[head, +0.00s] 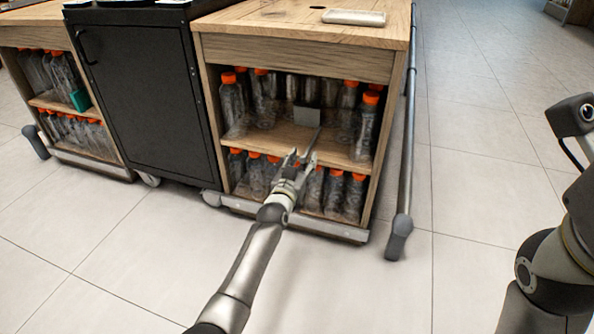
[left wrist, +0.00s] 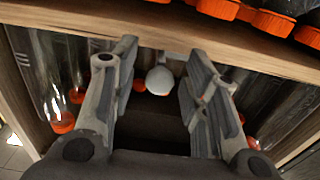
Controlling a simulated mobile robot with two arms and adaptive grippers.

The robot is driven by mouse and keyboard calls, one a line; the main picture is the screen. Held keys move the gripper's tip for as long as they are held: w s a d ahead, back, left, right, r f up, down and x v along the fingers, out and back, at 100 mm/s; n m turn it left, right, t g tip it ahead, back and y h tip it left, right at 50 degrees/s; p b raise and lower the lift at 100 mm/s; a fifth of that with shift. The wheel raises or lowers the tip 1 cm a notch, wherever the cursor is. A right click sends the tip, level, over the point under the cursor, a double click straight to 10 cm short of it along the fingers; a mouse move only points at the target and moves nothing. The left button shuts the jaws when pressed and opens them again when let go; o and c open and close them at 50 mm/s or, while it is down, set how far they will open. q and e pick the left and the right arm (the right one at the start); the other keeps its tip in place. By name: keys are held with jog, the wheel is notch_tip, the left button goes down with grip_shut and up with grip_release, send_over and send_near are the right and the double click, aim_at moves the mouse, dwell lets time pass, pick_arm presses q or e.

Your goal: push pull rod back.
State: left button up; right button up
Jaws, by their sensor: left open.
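A thin grey rod (head: 313,140) with a flat square plate (head: 307,118) shows at the middle shelf of the right wooden cabinet. My left gripper (head: 301,156) is open in front of the shelf opening, just below the plate, near the rod's near end. In the left wrist view a white rounded knob (left wrist: 159,80) sits between the two open fingers (left wrist: 157,92), apart from both. It may be the rod's end; I cannot tell for sure. My right gripper is outside the frames; only part of my right arm shows at the right.
Clear bottles with orange caps (head: 347,108) fill both shelves around the rod. A black cabinet (head: 146,95) stands on the left. A long grey bar (head: 406,140) slants down the cabinet's right side. The tiled floor (head: 490,170) to the right is free.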

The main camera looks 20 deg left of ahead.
pick_arm(q)
jog(key=s, duration=1.1)
jog(key=shift+s+a, duration=0.2)
jog(key=shift+s, duration=0.15)
jog(key=shift+r, duration=0.1)
